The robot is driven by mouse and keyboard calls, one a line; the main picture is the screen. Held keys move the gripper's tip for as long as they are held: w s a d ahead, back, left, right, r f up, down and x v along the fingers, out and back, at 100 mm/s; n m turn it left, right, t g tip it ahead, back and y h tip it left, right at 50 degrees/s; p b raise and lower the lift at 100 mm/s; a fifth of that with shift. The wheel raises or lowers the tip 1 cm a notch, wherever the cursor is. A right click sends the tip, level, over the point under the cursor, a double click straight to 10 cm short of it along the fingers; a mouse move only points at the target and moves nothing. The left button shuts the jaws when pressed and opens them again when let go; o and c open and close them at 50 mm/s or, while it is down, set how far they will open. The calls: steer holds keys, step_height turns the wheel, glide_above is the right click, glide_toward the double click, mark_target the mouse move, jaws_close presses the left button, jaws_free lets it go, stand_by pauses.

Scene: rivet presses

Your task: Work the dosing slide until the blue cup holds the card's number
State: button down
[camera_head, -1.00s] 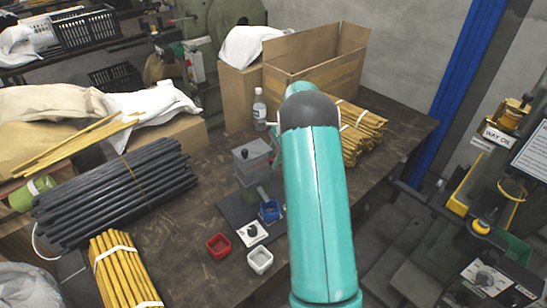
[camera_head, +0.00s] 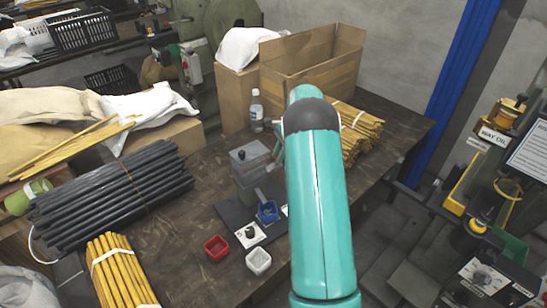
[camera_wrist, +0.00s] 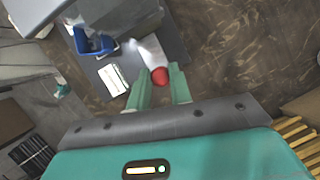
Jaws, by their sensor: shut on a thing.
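The grey dosing box (camera_head: 250,165) with a dark knob on its lid stands on a dark base plate. The blue cup (camera_head: 267,212) sits at its front; it also shows in the wrist view (camera_wrist: 94,44). What it holds is too small to tell. In the wrist view, a pale metal slide (camera_wrist: 150,52) comes out from the box and ends in a red knob (camera_wrist: 160,77). My gripper (camera_wrist: 159,86) has its fingers on both sides of this knob, shut on it. A white card (camera_wrist: 112,80) lies beside it, its number unreadable. My arm hides the gripper in the head view.
A white plate with a black knob (camera_head: 251,234), a red cup (camera_head: 216,247) and a white cup (camera_head: 259,261) stand in front. Dark rods (camera_head: 115,195) lie left, yellow rods (camera_head: 355,135) behind right. A bottle (camera_head: 257,108) and an open carton (camera_head: 312,70) stand behind.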

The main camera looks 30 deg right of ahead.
steer(key=shift+d, duration=0.25)
steer(key=c, duration=1.3)
jaws_free()
steer(key=shift+o, duration=0.2)
steer(key=v, duration=1.3)
steer(key=shift+r, duration=0.4)
steer(key=shift+d, duration=0.1)
